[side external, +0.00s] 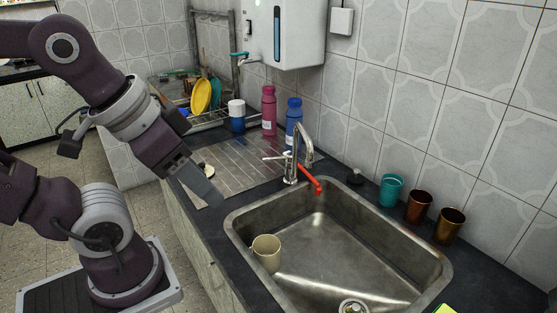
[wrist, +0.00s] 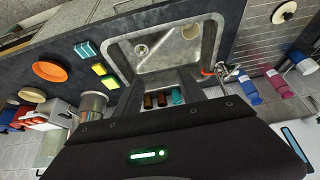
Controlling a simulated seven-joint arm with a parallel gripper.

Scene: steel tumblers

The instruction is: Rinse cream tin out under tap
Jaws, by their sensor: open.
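The cream tin (side external: 266,253) stands upright inside the steel sink (side external: 345,255), near its left front corner. It also shows in the wrist view (wrist: 190,31), near the sink's far wall. The chrome tap (side external: 291,165), with a red spout end, stands at the sink's back left corner; it shows at the right in the wrist view (wrist: 226,71). No water stream is visible. My gripper (side external: 210,196) is open and empty, above the counter left of the sink, apart from the tin and tap. Its two fingers (wrist: 168,84) show apart in the wrist view.
Teal (side external: 391,189), copper (side external: 419,206) and bronze (side external: 449,226) tumblers stand behind the sink along the wall. A pink bottle (side external: 269,111) and a blue bottle (side external: 293,120) stand behind the ridged drainboard (side external: 235,160). A white water heater (side external: 288,30) hangs above.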

